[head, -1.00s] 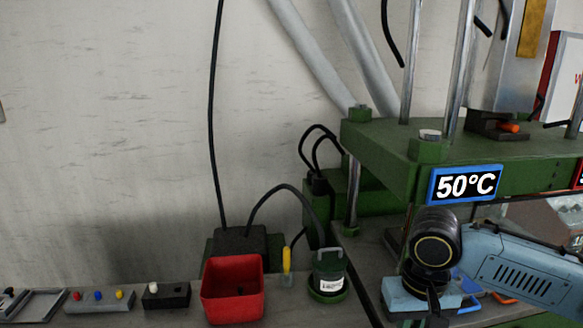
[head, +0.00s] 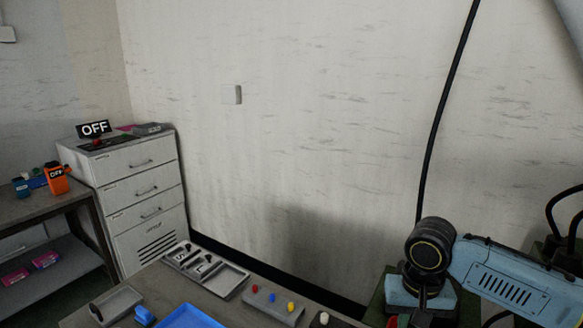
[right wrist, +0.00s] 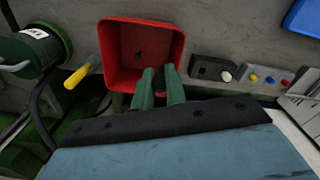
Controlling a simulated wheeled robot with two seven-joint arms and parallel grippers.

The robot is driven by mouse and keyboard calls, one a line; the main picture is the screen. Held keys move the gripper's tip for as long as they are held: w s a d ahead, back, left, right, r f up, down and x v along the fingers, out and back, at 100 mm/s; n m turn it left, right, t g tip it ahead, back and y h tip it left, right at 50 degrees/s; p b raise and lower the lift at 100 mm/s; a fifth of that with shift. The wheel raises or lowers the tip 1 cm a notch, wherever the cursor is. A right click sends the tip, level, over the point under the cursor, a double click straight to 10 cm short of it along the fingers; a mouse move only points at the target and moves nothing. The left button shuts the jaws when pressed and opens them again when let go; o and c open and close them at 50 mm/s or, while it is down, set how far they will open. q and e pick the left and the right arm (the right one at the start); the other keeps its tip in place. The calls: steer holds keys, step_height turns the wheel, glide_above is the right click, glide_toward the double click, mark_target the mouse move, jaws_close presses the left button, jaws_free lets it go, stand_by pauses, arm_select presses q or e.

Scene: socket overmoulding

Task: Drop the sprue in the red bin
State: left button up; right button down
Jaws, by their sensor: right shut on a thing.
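The red bin (right wrist: 116,50) stands open in the right wrist view, with a small dark spot or piece (right wrist: 138,55) on its inside. A sliver of red at the bottom edge of the head view looks like its corner. My right gripper (right wrist: 159,72) is shut, its two green fingers over the bin's lower right rim in the wrist view. My right arm comes in from the right in the head view. My left gripper is in neither view.
On the other side are a dark block with a white knob (right wrist: 213,68) and a coloured-button panel (head: 272,304). A blue tray (head: 190,317) lies farther left.

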arm_select(q)
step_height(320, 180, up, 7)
steer(key=p, duration=0.6)
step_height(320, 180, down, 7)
steer(key=b, duration=0.7)
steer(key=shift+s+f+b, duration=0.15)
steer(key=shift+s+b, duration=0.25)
arm_select(e)
steer(key=w+d+f+m, duration=0.1)
steer(key=d+f+m, duration=0.3)
steer(key=d+f, duration=0.3)
step_height(320, 180, down, 5)
steer(key=shift+w+d+r, duration=0.2)
steer(key=shift+d, duration=0.05)
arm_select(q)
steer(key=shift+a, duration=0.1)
arm_select(e)
steer(key=c, duration=1.3)
jaws_free()
steer(key=shift+c, duration=0.2)
